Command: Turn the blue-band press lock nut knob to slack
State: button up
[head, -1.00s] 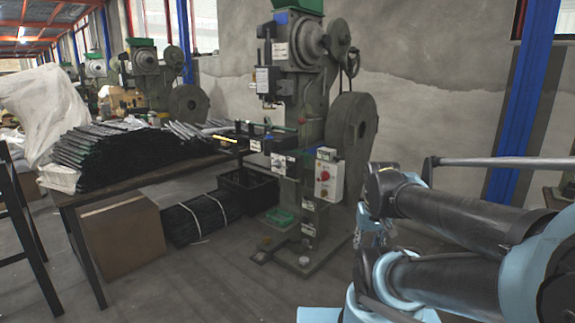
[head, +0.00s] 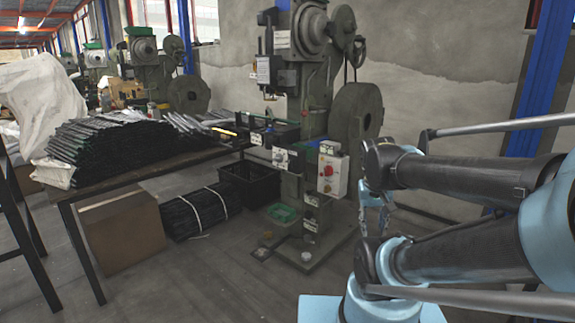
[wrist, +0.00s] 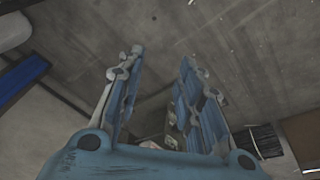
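The nearest green-grey press (head: 312,115) stands center in the head view, with a small blue patch near its top and a flywheel at its right. I cannot make out the lock nut knob or a clear blue band at this size. My gripper (head: 374,215) hangs below my folded arm, right of the press and apart from it, partly hidden by my arm. In the wrist view my gripper (wrist: 162,56) is open, its two blue fingers apart with nothing held between them. The wrist view looks mostly at grey floor.
A red-button control box (head: 333,173) is on the press's right side. A work table (head: 150,172) with stacked dark strips stands left. A carton (head: 122,235), a strapped bundle (head: 195,213) and a black crate (head: 250,182) are on the floor. The front floor is clear.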

jog(key=w+a+r+m+t+h, duration=0.1)
jog(key=w+a+r+h, duration=0.25)
jog(key=w, duration=0.85)
jog(key=w+a+r+m+t+h, duration=0.2)
jog(key=w+r+h, duration=0.15)
jog(key=w, duration=0.75)
jog(key=m+t+h, duration=0.3)
jog(key=m+t, duration=0.1)
jog(key=t, duration=0.5)
send_near(289, 161)
jog(key=x, duration=0.9)
jog(key=shift+w+d+f, duration=0.1)
jog(key=shift+w, duration=0.1)
jog(key=shift+c, duration=0.3)
grip_shut()
